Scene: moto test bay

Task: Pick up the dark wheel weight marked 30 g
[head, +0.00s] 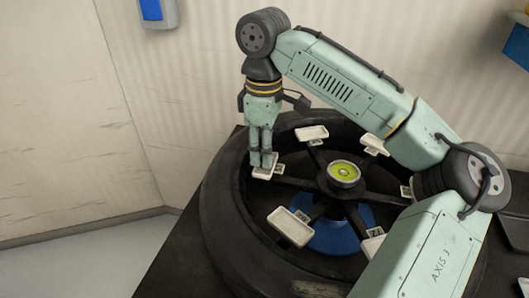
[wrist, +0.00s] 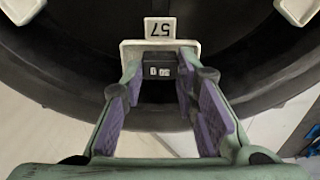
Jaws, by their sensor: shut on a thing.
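The dark wheel weight (wrist: 158,72) is a small dark block with a pale label on its face in the wrist view. The label is upside down and looks like 30 g. It is in a white tray (wrist: 125,49) whose tag (wrist: 159,30) bears an upside-down number, seemingly 57. My gripper (head: 261,163) reaches down to that tray on the left of the wheel in the head view, with its fingers close together. In the wrist view its purple-padded fingers are on either side of the weight, shut on it. The weight is hidden in the head view.
A large dark tyre (head: 226,205) with dark spokes lies flat around a blue base (head: 335,238). More white trays stand around it, such as those at the front (head: 290,228) and back (head: 312,133). A green-yellow disc (head: 343,171) sits at the hub. A wall rises behind.

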